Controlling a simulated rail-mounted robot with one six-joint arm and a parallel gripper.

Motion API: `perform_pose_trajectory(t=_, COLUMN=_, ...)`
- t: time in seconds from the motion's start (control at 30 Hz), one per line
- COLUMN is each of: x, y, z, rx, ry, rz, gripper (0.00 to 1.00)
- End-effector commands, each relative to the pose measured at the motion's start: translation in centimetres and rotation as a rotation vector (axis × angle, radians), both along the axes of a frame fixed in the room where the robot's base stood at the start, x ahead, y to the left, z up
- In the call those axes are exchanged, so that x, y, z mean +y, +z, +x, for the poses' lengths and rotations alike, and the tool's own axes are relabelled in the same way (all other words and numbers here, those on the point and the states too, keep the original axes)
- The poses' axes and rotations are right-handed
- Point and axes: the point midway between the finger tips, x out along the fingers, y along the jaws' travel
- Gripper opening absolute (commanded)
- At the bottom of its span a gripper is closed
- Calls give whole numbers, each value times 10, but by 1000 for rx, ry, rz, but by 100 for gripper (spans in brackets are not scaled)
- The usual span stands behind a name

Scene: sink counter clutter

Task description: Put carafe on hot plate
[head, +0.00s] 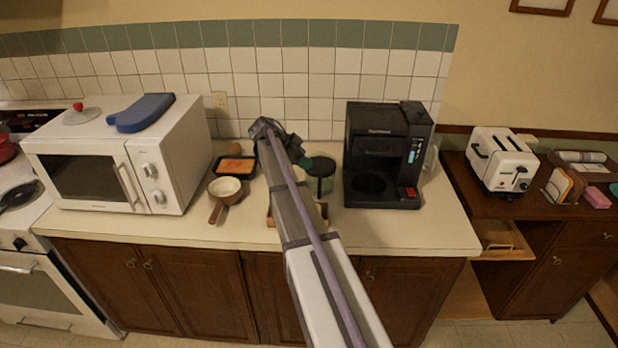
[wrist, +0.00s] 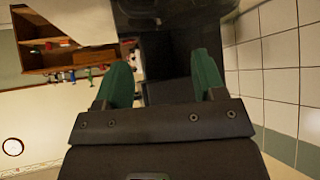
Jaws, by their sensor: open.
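The coffee maker (head: 390,150) is black and stands right of the middle of the counter. Its round dark hot plate (head: 370,183) looks bare in the head view. I cannot tell whether that shape is the carafe or the coffee maker. In the head view my arm partly hides the gripper.
A white microwave (head: 120,160) with a blue mitt (head: 141,113) on top stands at the left. A brown pot (head: 226,192) and a dark tray (head: 236,166) sit left of my arm. A toaster (head: 500,160) is on the right cabinet. The counter's front right is clear.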

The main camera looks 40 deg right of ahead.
Motion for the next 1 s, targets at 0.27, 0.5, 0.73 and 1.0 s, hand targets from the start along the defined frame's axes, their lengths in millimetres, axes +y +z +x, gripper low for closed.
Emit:
perform_pose_trajectory(t=0.27, x=-15, y=-21, z=-7, rx=15, ry=1, rz=-4, gripper=64)
perform_pose_trajectory(t=0.5, x=-38, y=-40, z=-14, rx=14, ry=3, rz=-3, gripper=64)
perform_pose_trajectory(t=0.73, x=-53, y=-61, z=-19, rx=13, ry=-1, rz=-2, gripper=64)
perform_pose_trajectory(t=1.0, x=-74, y=-77, z=-26, rx=13, ry=2, rz=-1, gripper=64)
